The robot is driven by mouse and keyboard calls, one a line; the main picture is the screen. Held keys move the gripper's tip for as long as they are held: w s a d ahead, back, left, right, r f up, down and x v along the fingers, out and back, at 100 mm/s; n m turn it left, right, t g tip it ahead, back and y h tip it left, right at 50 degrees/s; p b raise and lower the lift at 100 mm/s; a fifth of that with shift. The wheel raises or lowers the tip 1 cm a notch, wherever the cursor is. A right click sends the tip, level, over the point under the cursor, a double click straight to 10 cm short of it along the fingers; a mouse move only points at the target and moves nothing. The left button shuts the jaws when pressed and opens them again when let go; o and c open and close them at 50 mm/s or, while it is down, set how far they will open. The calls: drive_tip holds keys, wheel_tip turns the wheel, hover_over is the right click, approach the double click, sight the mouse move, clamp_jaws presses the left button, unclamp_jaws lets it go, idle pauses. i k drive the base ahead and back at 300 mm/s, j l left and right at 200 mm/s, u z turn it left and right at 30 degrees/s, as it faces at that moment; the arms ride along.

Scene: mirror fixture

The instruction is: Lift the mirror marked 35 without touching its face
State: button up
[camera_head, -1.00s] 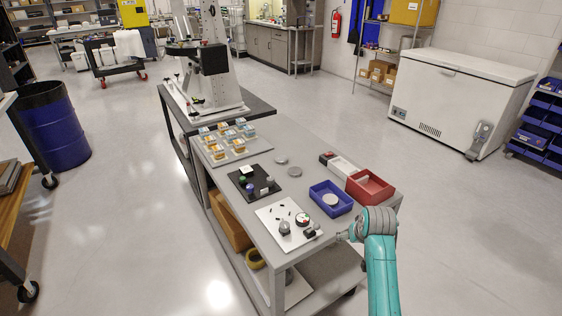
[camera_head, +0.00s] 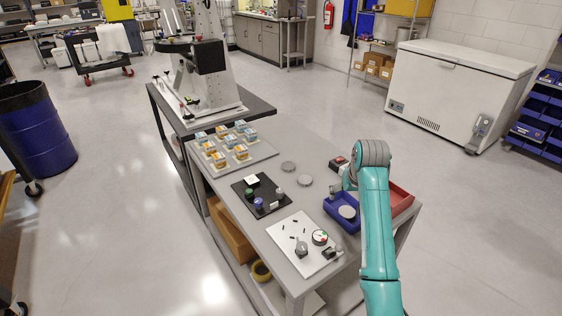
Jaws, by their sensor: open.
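No number is legible, so I cannot tell which piece is the mirror marked 35. Two flat grey discs, a far one (camera_head: 288,167) and a nearer one (camera_head: 305,181), lie on the grey table. A third pale disc (camera_head: 347,212) lies in the blue tray (camera_head: 333,213). Small round parts also stand on a black plate (camera_head: 241,188) and a white plate (camera_head: 283,232). My gripper (camera_head: 347,182) is small and partly hidden by my teal arm, above the far side of the blue tray. It is open, and I see nothing held.
A red tray (camera_head: 401,201) is partly behind my arm. A grey board with several yellow-and-blue boxes (camera_head: 221,131) is at the far left of the table (camera_head: 262,240). A tall white machine (camera_head: 213,55) stands behind. A white chest freezer (camera_head: 450,90) is at right.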

sight(287, 166)
drive_tip(key=i+j, duration=0.8)
drive_tip(key=j, duration=0.1)
